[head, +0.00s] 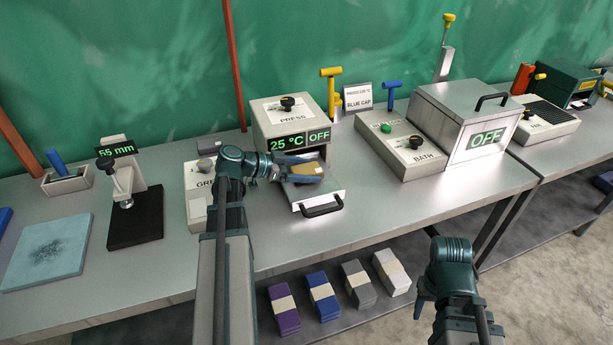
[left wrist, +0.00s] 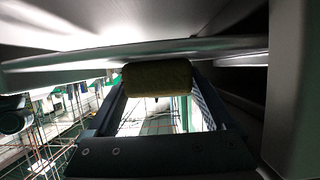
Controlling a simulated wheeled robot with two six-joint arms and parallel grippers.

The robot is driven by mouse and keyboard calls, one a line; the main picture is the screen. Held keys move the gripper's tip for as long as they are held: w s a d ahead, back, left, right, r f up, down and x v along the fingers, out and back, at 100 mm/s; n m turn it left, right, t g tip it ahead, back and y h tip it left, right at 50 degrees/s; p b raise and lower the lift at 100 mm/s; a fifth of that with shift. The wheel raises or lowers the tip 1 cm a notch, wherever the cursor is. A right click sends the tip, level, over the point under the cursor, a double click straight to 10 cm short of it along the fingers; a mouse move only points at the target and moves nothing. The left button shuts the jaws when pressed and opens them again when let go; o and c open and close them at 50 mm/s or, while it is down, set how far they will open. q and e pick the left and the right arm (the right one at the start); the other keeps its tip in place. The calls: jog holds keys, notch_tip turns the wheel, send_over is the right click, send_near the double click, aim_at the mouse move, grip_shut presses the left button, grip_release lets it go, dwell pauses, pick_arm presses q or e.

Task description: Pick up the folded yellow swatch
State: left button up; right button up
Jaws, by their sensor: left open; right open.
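The folded yellow swatch (head: 312,168) shows as a small yellow-brown block at the pulled-out tray of the press. My left gripper (head: 305,174) reaches in from the left at the swatch, low over the tray. In the left wrist view the swatch (left wrist: 157,77) lies across the space between the tips of my two open fingers (left wrist: 158,98). Whether the fingers touch it cannot be told. My right gripper (head: 421,300) is open and empty, in front of the table and away from the swatch.
The press (head: 290,125) reads 25 °C and OFF, and its tray (head: 313,193) has a black handle (head: 322,207). A bath machine (head: 470,120) stands to the right. Folded stacks, including a blue one (head: 322,297), lie on the lower shelf. The table front right of the tray is clear.

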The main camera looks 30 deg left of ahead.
pick_arm(q)
jog(key=c, duration=1.1)
jog(key=shift+r, duration=0.1)
pick_arm(e)
jog(key=shift+r, duration=0.1)
